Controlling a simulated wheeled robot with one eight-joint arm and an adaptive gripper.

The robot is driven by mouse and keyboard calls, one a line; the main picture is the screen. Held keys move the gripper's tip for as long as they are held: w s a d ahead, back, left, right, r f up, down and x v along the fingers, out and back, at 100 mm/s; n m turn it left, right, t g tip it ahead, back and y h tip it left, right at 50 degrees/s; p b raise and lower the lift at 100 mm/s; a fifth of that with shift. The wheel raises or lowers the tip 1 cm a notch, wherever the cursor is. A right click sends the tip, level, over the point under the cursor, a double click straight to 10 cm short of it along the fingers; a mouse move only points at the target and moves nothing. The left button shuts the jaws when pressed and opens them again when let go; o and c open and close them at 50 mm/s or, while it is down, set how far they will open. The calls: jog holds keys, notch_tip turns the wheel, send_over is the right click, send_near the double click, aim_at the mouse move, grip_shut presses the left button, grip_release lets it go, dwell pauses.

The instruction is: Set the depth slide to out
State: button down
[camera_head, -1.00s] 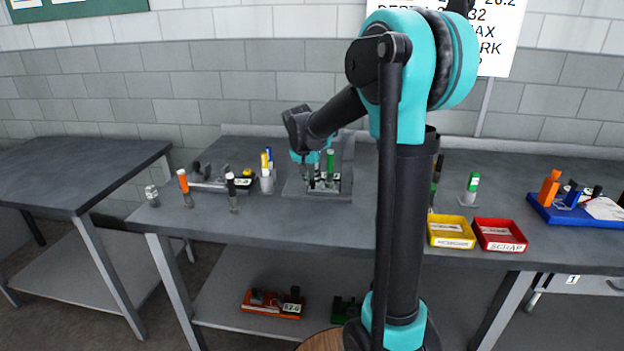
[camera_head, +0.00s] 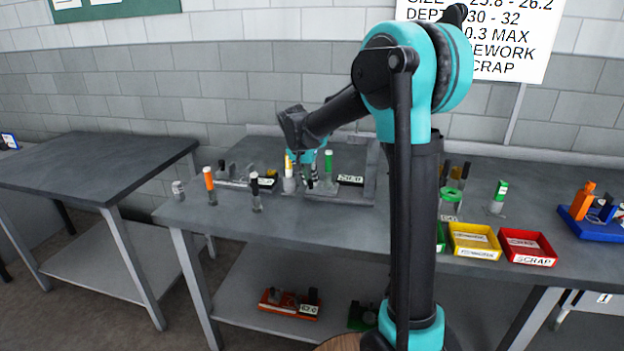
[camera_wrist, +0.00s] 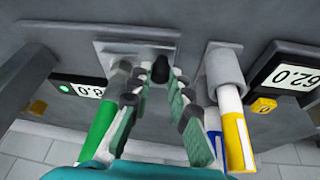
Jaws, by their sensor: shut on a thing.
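My gripper (camera_wrist: 160,105) is shut on a small black knob (camera_wrist: 159,69), which stands up between the fingertips in the wrist view. The knob rises from a light grey plate (camera_wrist: 120,46), apparently the depth slide. In the head view my gripper (camera_head: 312,182) is low over the grey fixture (camera_head: 335,198) on the bench, and the knob is hard to make out. A green marker (camera_wrist: 98,134) stands close beside the fingers; it also shows in the head view (camera_head: 328,160). A lit number display (camera_wrist: 88,90) with a green light is on the fixture.
A grey holder with white and yellow markers (camera_wrist: 230,102) stands close on the wrist view's other side, near another display (camera_wrist: 296,76). Orange-topped (camera_head: 209,182) and black-topped (camera_head: 255,190) markers stand left. Yellow (camera_head: 474,238) and red (camera_head: 527,247) trays lie right.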

jog(key=c, duration=1.4)
grip_release()
jog(key=shift+a, duration=0.25)
jog(key=v, duration=1.2)
jog(key=shift+d+r, duration=0.1)
